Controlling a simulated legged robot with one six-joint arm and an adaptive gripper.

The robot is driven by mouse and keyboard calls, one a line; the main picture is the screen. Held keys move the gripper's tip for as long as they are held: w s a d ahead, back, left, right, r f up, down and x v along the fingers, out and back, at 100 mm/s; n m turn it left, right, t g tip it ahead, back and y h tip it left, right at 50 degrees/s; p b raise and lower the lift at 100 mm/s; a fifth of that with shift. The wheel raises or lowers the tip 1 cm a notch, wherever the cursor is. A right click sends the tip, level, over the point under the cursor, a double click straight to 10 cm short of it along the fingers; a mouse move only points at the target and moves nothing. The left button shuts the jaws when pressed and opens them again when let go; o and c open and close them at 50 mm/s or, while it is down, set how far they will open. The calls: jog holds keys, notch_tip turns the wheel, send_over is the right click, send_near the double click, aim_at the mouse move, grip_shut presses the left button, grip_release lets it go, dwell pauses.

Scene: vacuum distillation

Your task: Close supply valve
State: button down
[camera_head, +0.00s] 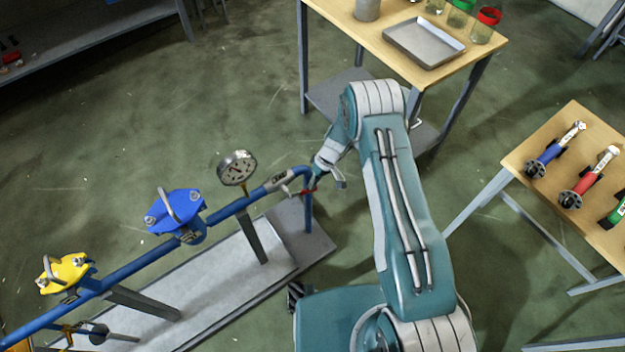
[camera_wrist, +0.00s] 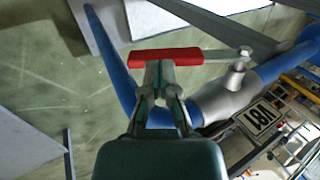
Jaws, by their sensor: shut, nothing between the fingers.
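The valve (camera_head: 278,180) is a grey body on the blue pipe, near the pipe's bend at the right end. In the wrist view, its grey body (camera_wrist: 225,97) has a lever with a red grip (camera_wrist: 165,57). The lever runs left from its pivot, at an angle to the pipe. A bit of red shows in the head view beside my gripper (camera_head: 334,178). In the wrist view, my gripper (camera_wrist: 160,82) is shut, with its fingertips at the red grip's near edge. I cannot tell whether they touch it. Nothing is between the fingers.
The blue pipe (camera_head: 130,268) also carries a pressure gauge (camera_head: 238,168), a blue fitting (camera_head: 176,210) and a yellow fitting (camera_head: 65,272). A grey base plate (camera_head: 225,275) lies below. A wooden table (camera_head: 385,30) stands behind my arm, and another table (camera_head: 540,150) at right.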

aim_at(309, 192)
jog(key=f+g+y, duration=0.1)
jog(key=f+y, duration=0.1)
jog(key=f+g+y, duration=0.1)
jog(key=shift+s+a+f+g+y, duration=0.3)
jog(key=shift+s+a+f+y, duration=0.1)
jog(key=shift+s+a+f, duration=0.1)
jog(key=shift+a+f, duration=0.15)
jog(key=shift+x, duration=2.55)
